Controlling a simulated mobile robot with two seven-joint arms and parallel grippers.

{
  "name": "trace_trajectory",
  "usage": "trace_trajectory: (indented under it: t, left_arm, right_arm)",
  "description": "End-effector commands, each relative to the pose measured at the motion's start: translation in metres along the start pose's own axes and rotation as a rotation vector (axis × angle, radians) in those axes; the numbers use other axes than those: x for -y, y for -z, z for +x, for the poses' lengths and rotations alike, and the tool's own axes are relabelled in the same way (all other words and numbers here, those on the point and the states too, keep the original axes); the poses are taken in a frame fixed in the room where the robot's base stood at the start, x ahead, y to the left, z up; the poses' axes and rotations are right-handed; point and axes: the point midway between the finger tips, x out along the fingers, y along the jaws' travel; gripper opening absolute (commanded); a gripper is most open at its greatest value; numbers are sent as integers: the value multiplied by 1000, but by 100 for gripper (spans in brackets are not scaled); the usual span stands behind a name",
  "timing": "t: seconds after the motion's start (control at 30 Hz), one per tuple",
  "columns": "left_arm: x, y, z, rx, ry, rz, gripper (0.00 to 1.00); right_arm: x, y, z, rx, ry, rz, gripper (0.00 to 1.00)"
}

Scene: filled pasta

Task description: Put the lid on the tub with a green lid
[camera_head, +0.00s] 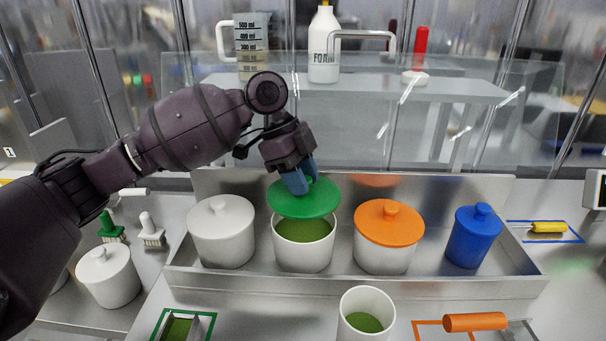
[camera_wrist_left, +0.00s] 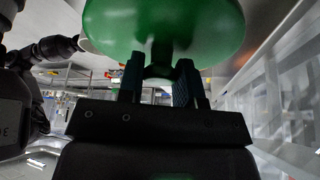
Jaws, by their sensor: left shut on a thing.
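The green lid (camera_head: 304,201) is held by my left gripper (camera_head: 299,183), which is shut on its knob. The lid is tilted and sits over the back part of the tub (camera_head: 302,255), a white tub with green filling. The front of the tub's opening shows uncovered. I cannot tell whether the lid touches the rim. In the left wrist view the lid's green disc (camera_wrist_left: 165,25) fills the top, with its knob between the fingers of my left gripper (camera_wrist_left: 160,80). My right gripper is not in view.
The metal tray (camera_head: 350,284) also holds a white-lidded tub (camera_head: 221,231), an orange-lidded tub (camera_head: 388,237) and a blue tub (camera_head: 471,238). An open white cup (camera_head: 366,317) stands in front. A glass screen and raised shelf (camera_head: 370,85) are behind.

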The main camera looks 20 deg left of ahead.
Motion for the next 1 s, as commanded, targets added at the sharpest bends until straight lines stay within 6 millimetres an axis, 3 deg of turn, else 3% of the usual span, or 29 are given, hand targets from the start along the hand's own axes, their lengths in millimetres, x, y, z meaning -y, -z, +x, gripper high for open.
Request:
trace_trajectory:
  t: [0.4, 0.6, 1.0]
  left_arm:
    - [1, -17, 34, 0, -6, -2, 0]
    - [0, -21, 44, -1, -2, -2, 0]
    - [0, -24, 50, 0, 0, 0, 0]
  right_arm:
    - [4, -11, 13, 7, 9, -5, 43]
    - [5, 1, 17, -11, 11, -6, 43]
    - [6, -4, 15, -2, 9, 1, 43]
